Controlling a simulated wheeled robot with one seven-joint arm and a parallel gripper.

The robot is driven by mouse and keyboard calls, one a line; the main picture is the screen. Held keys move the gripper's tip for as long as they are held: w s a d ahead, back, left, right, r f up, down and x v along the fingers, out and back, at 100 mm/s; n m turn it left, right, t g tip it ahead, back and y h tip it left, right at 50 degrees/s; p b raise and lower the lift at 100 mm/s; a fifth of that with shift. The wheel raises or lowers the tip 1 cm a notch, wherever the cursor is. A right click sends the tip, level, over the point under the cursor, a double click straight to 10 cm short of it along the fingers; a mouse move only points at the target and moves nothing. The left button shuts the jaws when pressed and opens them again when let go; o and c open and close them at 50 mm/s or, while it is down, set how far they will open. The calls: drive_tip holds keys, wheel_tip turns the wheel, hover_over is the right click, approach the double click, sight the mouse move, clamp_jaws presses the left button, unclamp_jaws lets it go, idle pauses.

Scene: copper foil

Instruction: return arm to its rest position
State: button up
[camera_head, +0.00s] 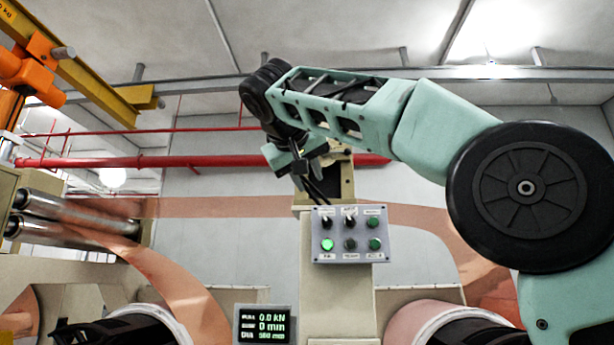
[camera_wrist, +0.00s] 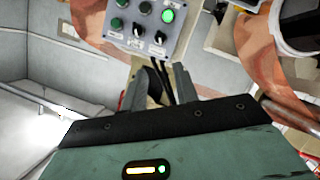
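My arm, mint green with black joints, reaches from the right edge of the head view to its upper middle. My gripper (camera_head: 318,193) hangs down from it, just above a grey control panel (camera_head: 349,234). In the wrist view my gripper (camera_wrist: 162,78) points toward the same panel (camera_wrist: 140,22). The panel has several knobs and buttons; one green button (camera_head: 327,244) is lit.
Copper foil (camera_head: 190,285) runs over metal rollers (camera_head: 75,212) at left and continues behind the panel post. A red pipe (camera_head: 100,162) crosses the back wall. An orange hoist (camera_head: 30,70) is at upper left.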

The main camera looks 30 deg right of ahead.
idle(0.3)
drive_tip(key=a+f+n+g+y, duration=0.1)
drive_tip(key=a+f+n+y, duration=0.3)
drive_tip(key=f, duration=0.5)
drive_tip(key=a+f+n+g+y, duration=0.1)
drive_tip(key=a+f+n, duration=0.1)
drive_tip(key=a+f, duration=0.6)
drive_tip(key=a+f+n+g+y, duration=0.1)
drive_tip(key=a+f+n+y, duration=0.15)
drive_tip(key=f, duration=0.85)
drive_tip(key=s+a+f+n+g+y+p, duration=0.1)
drive_tip(key=s+a+f+n+g+y, duration=0.2)
drive_tip(key=s+f, duration=0.95)
drive_tip(key=s+d+f+m+g, duration=0.1)
drive_tip(key=s+f+g, duration=0.2)
drive_tip(key=s+f, duration=1.2)
drive_tip(key=shift+s+f+g, duration=0.35)
drive_tip(key=shift+f+g, duration=0.05)
drive_tip(key=shift+f, duration=0.05)
drive_tip(key=shift+d, duration=0.1)
